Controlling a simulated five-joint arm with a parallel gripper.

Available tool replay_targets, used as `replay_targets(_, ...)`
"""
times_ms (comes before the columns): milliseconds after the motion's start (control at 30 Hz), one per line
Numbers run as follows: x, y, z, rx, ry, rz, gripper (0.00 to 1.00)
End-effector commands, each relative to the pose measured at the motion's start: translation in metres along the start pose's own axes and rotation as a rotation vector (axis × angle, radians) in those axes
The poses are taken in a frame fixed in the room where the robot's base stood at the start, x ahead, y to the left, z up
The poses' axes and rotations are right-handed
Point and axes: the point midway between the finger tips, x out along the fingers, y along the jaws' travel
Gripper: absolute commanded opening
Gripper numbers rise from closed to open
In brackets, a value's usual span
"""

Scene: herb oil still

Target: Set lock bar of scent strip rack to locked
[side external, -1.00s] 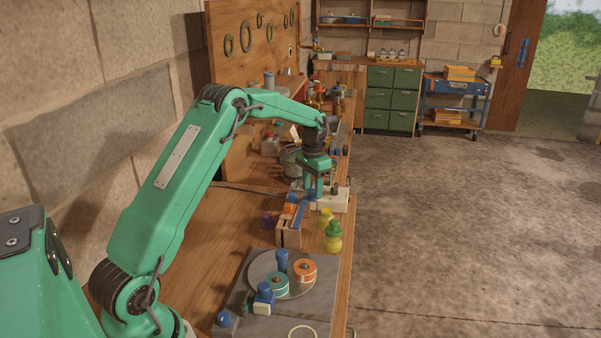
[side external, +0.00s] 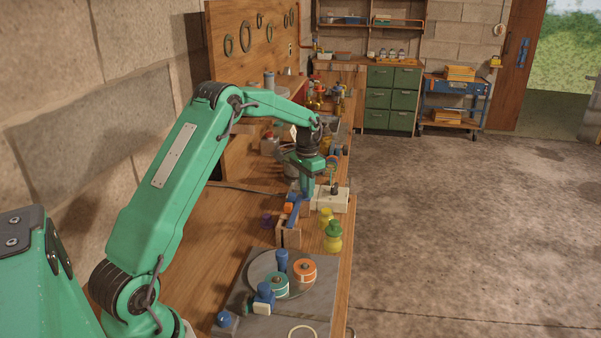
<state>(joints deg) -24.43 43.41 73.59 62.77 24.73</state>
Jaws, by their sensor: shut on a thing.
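The scent strip rack (side external: 288,236) is a small wooden block on the bench, in the middle of the side external view. Its blue lock bar (side external: 292,214) lies at the rack's top and runs back toward my gripper. My gripper (side external: 305,196) points down just behind the rack and is shut on the far end of the lock bar. The fingers hide the exact grip, and I cannot tell the bar's exact setting.
A white block with a dark knob (side external: 335,194) stands right of my gripper. Yellow and green bottles (side external: 333,238) stand right of the rack, and a purple cup (side external: 267,221) left. A round plate with orange and teal reels (side external: 304,268) is in front. The bench front edge is close on the right.

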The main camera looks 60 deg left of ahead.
Motion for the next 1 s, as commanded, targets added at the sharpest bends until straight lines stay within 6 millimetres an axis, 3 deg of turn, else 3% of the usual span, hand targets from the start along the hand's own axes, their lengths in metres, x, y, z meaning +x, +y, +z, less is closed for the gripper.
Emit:
replay_targets(167, -0.001, -0.005, 0.004, -0.009, -0.005, 0.002, 0.00)
replay_targets(200, -0.001, -0.005, 0.004, -0.010, -0.005, 0.002, 0.23)
replay_targets(300, -0.001, -0.005, 0.004, -0.010, -0.006, 0.003, 0.42)
replay_targets(733, -0.004, -0.003, 0.002, -0.006, -0.004, 0.002, 0.43)
replay_targets(1000, -0.031, -0.004, 0.002, -0.006, -0.001, 0.000, 0.43)
